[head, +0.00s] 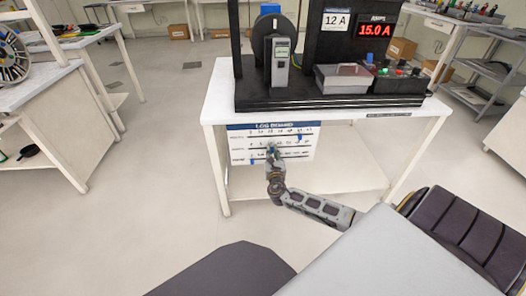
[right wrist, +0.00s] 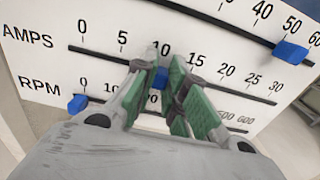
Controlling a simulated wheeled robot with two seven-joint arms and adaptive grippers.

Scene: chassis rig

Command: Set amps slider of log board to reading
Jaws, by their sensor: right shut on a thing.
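The white log board (head: 305,153) with a blue header hangs on the front of the bench. In the right wrist view its AMPS row (right wrist: 105,55) runs from 0 to 30. The blue amps slider (right wrist: 160,78) sits near the 10 mark; its exact setting is partly hidden by the fingers. My right gripper (right wrist: 161,70) is shut on this slider with its green-padded fingers; it also shows at the board in the head view (head: 271,153). The red AMPS display (head: 374,30) reads 15.0 A. My left gripper is out of view.
The RPM slider (right wrist: 77,102) is at 0, below the amps row. The top row's slider (right wrist: 291,52) is near 50, up to the right. A "12 A" sign (head: 336,20), a grey tray (head: 343,80) and a black rig base (head: 300,101) are on the bench above.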

